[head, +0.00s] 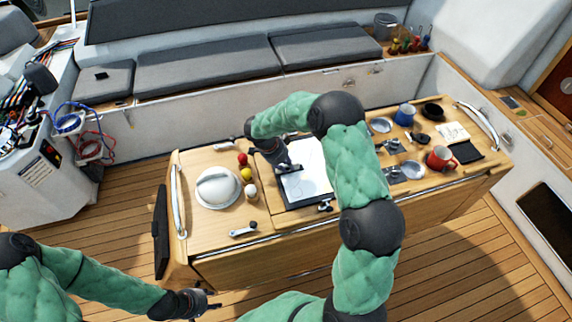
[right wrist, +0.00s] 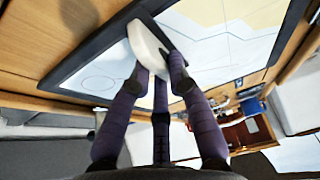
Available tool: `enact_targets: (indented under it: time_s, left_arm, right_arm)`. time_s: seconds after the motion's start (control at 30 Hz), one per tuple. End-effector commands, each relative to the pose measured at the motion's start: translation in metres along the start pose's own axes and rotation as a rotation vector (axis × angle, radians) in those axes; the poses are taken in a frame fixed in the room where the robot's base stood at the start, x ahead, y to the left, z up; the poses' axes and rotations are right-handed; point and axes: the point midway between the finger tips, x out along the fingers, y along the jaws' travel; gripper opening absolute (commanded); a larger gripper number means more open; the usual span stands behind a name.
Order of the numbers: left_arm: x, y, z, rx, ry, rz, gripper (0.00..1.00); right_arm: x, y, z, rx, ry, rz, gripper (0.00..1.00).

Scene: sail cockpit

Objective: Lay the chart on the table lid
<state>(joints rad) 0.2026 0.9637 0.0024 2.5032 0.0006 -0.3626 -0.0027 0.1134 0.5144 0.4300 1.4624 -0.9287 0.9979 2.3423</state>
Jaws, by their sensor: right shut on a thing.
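The chart (head: 312,180) is a white sheet with pale blue and cream areas on a dark-edged board. It is over the middle of the wooden table lid (head: 262,208); whether it lies flat or slightly above, I cannot tell. In the right wrist view the chart (right wrist: 105,72) fills the upper part. My right gripper (head: 287,169) is at the chart's left part, its fingers (right wrist: 160,72) shut on a pale block with a dark piece on the chart. My right arm hides part of the table. My left gripper (head: 208,303) is low, in front of the table, seemingly empty; its jaws are unclear.
A white domed lid (head: 217,187), red, yellow and white balls (head: 246,175) and a winch handle (head: 243,230) are left of the chart. A red mug (head: 440,158), blue mug (head: 404,114) and notepad (head: 453,133) stand right. A grey bench (head: 205,70) runs behind.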

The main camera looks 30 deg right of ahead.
Motion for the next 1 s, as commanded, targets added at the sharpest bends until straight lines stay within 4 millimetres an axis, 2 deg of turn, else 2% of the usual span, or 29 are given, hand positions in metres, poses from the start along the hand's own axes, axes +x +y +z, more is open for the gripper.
enact_targets:
  time_s: [0.3,0.33,0.4,0.83,1.0]
  left_arm:
    - [0.004,-0.002,0.000,0.000,0.000,0.000,0.40]
    - [0.004,-0.001,0.000,0.000,0.000,0.000,0.40]
    - [0.003,-0.001,0.000,0.000,0.000,0.000,0.40]
    - [-0.001,0.000,0.000,0.000,0.000,0.000,0.40]
    - [0.001,0.000,0.000,0.000,0.000,0.000,0.40]
  right_arm:
    - [0.002,0.000,0.000,0.001,0.001,-0.001,0.00]
    - [0.002,0.000,0.001,0.000,0.000,0.000,0.25]
    - [0.001,0.000,0.000,0.000,0.000,0.000,0.43]
    - [-0.001,0.000,-0.001,0.000,0.000,0.000,0.43]
    - [-0.025,-0.002,-0.001,0.002,0.000,-0.005,0.43]
